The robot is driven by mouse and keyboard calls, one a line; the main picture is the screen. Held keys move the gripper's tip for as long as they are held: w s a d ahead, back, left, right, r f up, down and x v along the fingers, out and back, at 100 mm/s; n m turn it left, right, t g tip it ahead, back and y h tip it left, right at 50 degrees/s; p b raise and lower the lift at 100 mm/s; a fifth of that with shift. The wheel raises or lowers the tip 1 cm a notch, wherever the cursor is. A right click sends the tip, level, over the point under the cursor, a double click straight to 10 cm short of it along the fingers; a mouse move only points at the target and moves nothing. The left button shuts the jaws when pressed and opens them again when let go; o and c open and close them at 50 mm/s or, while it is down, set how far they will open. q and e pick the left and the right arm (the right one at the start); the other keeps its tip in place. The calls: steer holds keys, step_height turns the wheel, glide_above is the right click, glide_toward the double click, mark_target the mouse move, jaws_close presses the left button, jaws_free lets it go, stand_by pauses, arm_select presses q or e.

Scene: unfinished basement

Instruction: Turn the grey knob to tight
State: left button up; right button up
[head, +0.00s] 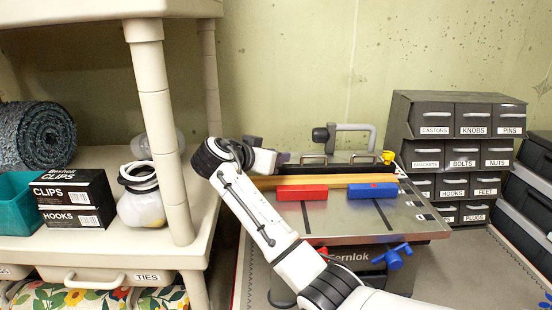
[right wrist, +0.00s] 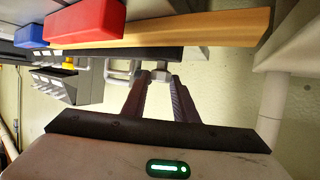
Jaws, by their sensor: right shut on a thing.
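My right gripper (right wrist: 160,82) reaches over the back left part of the metal bench top (head: 400,222). Its dark fingers are closed around a small grey piece, which I take to be the grey knob (right wrist: 160,75), in the right wrist view. In the head view my own wrist hides most of that knob. I cannot read its turn position or any tight mark. My left gripper is not in view.
A wooden bar (head: 338,179), a red block (head: 302,192) and a blue block (head: 373,190) lie on the bench top. A grey handle (head: 356,128) with a dark round end (head: 320,134) stands behind. Labelled drawers (head: 440,158) are right; a cream shelf (head: 162,120) is left.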

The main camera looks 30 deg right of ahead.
steer(key=shift+f, duration=0.2)
stand_by(0.3)
steer(key=o, duration=1.1)
steer(key=shift+c, duration=0.2)
steer(key=shift+r, duration=0.1)
step_height(320, 180, up, 10)
steer(key=b, duration=0.1)
